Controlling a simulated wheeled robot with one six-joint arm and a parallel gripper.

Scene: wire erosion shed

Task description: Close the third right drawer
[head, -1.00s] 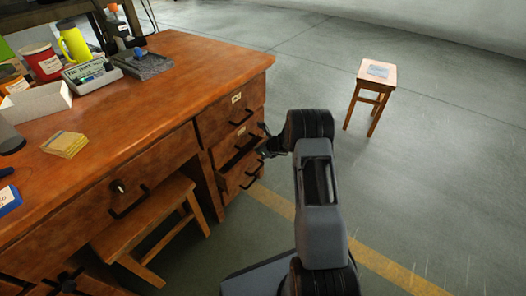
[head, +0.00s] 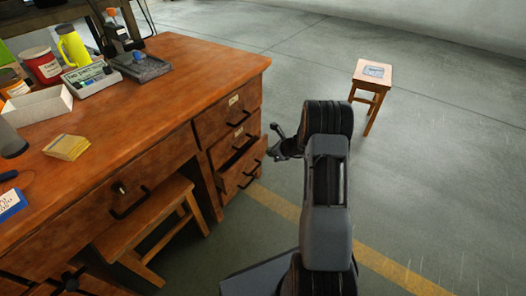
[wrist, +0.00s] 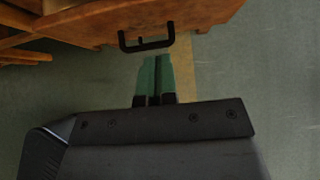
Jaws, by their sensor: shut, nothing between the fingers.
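The wooden desk's right side has a column of drawers with black handles. The third right drawer (head: 243,172) stands out a little from the column, with a dark gap above its front. Its front also shows at the top of the wrist view (wrist: 205,12), with its black handle (wrist: 146,38). My gripper (head: 275,142) is to the right of the drawer fronts, partly hidden by my arm. In the wrist view its green fingertips (wrist: 156,62) are together and empty, just below the handle in the picture and apparently apart from it.
The upper right drawers (head: 228,112) look shut. A wooden stool (head: 145,230) stands under the desk, and a small stool (head: 372,80) stands on the floor at the back right. The desktop (head: 150,95) holds several items.

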